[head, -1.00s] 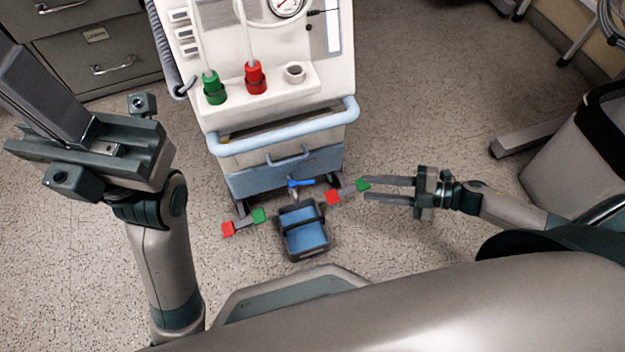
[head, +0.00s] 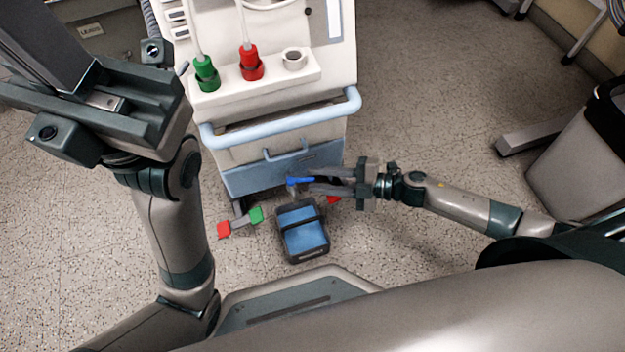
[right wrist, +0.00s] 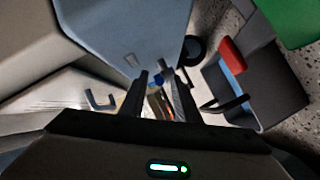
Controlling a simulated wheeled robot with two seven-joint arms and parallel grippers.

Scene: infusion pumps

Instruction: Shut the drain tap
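The drain tap (head: 294,184), with a blue lever, is low on the front of the white and blue machine (head: 270,170). My right gripper (head: 308,183) reaches in from the right with its fingers apart, its tips at the lever's right end. In the right wrist view, a small blue part (right wrist: 157,80) shows between the fingertips; I cannot tell whether they touch it. My left gripper (head: 100,110) is raised at the left, away from the tap; its finger gap is not clear.
A dark-rimmed container with blue inside (head: 303,235) stands on the floor just below the tap. A bin (head: 580,150) stands far right.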

